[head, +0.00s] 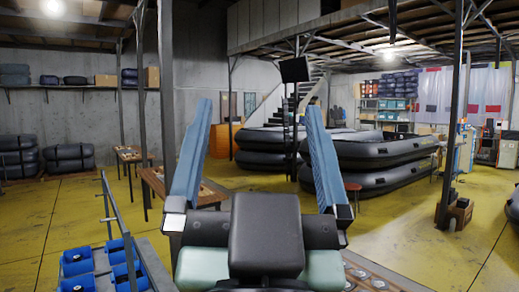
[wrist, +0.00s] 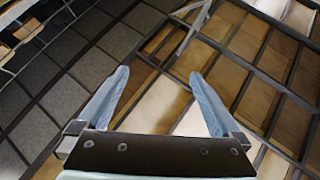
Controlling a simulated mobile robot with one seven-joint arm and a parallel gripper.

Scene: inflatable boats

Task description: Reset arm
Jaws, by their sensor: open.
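My gripper (head: 253,96) stands in the lower middle of the head view, its two blue fingers pointing up and spread wide apart. Nothing is between them. The wrist view also shows my gripper (wrist: 158,74) open and empty, with the roof beams and ceiling panels (wrist: 168,97) beyond it. My dark gripper base and wrist hide part of the floor and the things behind them.
Stacked black inflatable boats (head: 385,150) stand beyond my gripper to the right. A wooden bench (head: 155,182) is at the left, with blue rollers on a metal frame (head: 78,262) nearer. A post (head: 455,120) rises at right. Yellow floor (head: 400,225) is open at right.

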